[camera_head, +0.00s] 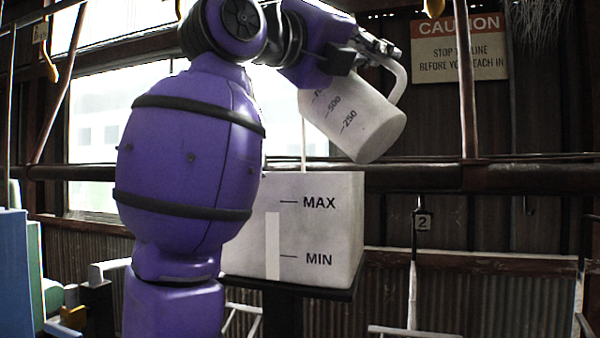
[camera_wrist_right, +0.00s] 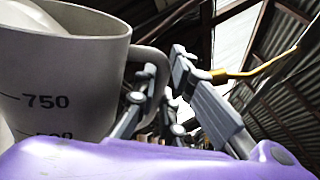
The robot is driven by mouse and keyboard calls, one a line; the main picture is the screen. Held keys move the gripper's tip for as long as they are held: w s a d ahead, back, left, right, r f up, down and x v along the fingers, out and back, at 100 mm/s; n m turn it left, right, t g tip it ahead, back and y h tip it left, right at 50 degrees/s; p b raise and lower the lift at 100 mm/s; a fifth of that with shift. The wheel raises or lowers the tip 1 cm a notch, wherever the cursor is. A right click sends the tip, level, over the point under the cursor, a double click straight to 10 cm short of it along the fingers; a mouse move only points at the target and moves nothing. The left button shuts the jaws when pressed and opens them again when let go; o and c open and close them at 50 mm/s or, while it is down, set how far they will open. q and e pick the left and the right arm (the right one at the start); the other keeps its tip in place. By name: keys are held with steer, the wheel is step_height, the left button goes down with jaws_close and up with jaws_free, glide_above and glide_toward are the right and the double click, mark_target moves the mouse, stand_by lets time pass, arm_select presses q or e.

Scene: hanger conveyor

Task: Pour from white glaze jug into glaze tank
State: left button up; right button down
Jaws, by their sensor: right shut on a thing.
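The white glaze jug (camera_head: 362,132), with printed volume marks, is tilted in the head view, its base to the lower right and mouth to the upper left. A thin white stream (camera_head: 303,145) drops from its left side toward the top of the glaze tank (camera_head: 335,230). The tank is a pale box marked MAX and MIN, with a light vertical strip; my right arm covers its left part. My right gripper (camera_head: 368,48) is shut on the jug's handle (camera_head: 400,80). The wrist view shows the jug (camera_wrist_right: 60,85) beside the gripper fingers (camera_wrist_right: 165,100). My left gripper is not in view.
The tank stands on a dark stand (camera_head: 310,292). A dark rail (camera_head: 420,178) runs behind it. A caution sign (camera_head: 459,47) hangs at the back right, and a hanging tag marked 2 (camera_head: 422,222) is right of the tank. Blue blocks (camera_head: 15,270) stand at far left.

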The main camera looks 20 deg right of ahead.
steer(key=shift+w+a+r+n+t, duration=0.1)
steer(key=shift+w+a+n+t, duration=0.25)
steer(key=shift+n, duration=0.55)
steer(key=shift+w+a+n+t, duration=0.15)
steer(key=shift+w+a+n, duration=0.25)
steer(key=shift+n, duration=0.5)
stand_by(1.4)
steer(key=shift+w+a+f+n+t, duration=0.35)
steer(key=shift+w+n, duration=0.3)
steer(key=shift+n, duration=0.3)
steer(key=shift+w+a+f+n+t, duration=0.25)
steer(key=shift+w+a+f+n, duration=0.15)
steer(key=shift+w+n, duration=0.4)
stand_by(3.0)
